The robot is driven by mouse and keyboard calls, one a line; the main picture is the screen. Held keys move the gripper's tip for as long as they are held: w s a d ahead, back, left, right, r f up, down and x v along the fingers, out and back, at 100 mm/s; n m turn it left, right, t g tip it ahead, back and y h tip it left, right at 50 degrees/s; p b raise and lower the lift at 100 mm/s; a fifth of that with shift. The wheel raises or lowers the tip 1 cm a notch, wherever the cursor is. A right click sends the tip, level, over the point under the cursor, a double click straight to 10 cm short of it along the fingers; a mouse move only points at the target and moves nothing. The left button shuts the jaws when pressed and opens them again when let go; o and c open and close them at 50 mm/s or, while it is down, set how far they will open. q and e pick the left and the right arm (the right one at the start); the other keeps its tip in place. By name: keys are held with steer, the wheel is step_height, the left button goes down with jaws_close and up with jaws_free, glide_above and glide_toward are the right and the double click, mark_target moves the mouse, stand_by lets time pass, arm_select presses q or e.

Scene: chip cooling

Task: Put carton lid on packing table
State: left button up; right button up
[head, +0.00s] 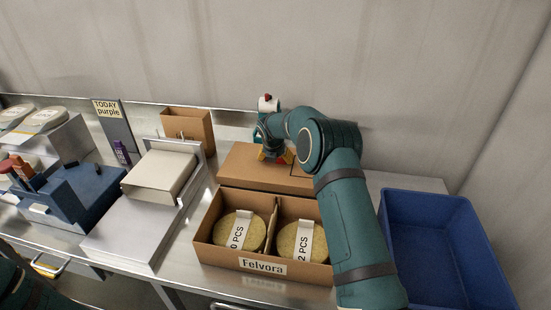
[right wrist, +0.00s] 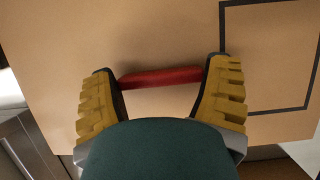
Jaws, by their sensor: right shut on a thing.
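The carton lid (head: 238,166) is a flat brown cardboard piece just behind the open carton (head: 213,252) labelled Felvora. In the right wrist view the lid (right wrist: 165,30) fills most of the picture, with a black outline on its right part. A red bar-like handle (right wrist: 160,78) lies across it. My right gripper (head: 275,157) is over the lid and shut on this handle, with a yellow finger at each end in the wrist view (right wrist: 160,88). The lid looks flat at table level; contact with the packing table (head: 172,262) is unclear. My left gripper is out of view.
The carton holds two round yellowish packs with paper labels. A blue bin (head: 445,200) stands at the right. A small brown box (head: 188,128), a pale block-like unit (head: 160,172) and a blue tool holder (head: 70,200) are on the left. A wall closes the back.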

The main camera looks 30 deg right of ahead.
steer(key=shift+f, duration=0.45)
steer(key=o, duration=1)
steer(key=shift+r, duration=0.1)
steer(key=v, duration=1.2)
